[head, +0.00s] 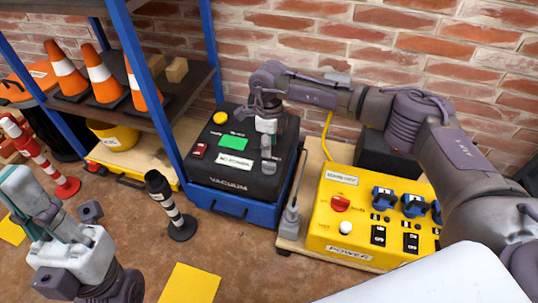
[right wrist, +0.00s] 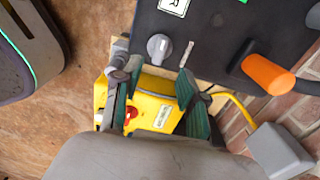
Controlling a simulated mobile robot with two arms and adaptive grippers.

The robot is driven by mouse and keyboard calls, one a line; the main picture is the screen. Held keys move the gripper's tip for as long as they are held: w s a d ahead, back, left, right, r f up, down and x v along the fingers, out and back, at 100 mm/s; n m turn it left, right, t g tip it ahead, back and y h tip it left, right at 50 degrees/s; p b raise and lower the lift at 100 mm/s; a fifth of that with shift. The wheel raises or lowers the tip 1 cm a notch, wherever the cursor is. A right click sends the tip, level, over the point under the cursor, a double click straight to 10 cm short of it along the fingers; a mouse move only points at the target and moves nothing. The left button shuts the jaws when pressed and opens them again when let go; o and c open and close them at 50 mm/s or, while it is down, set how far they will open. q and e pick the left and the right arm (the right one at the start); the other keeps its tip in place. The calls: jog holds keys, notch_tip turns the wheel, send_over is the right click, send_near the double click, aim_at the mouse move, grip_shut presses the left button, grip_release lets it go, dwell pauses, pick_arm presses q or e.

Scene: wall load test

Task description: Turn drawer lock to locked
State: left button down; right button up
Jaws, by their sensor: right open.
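The black vacuum unit (head: 232,184) has a blue base with a handle at its front. In the right wrist view, a round grey knob (right wrist: 159,47) sits on a black panel (right wrist: 215,25), with a small silver piece (right wrist: 187,54) beside it. No lock label is readable, so I cannot tell which is the drawer lock. My right gripper (head: 268,132) is over the right part of the vacuum's top. Its fingers (right wrist: 155,84) are apart and empty, a little short of the knob in the picture. My left gripper (head: 58,205) is at the lower left, away from the vacuum; its opening is unclear.
A yellow power box (head: 329,228) with a red knob and switches stands right of the vacuum. A shelf with orange cones (head: 104,79) is at the left. A striped post (head: 178,221) stands on the floor in front. A brick wall closes the back.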

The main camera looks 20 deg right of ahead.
jog(key=shift+r, duration=2.2)
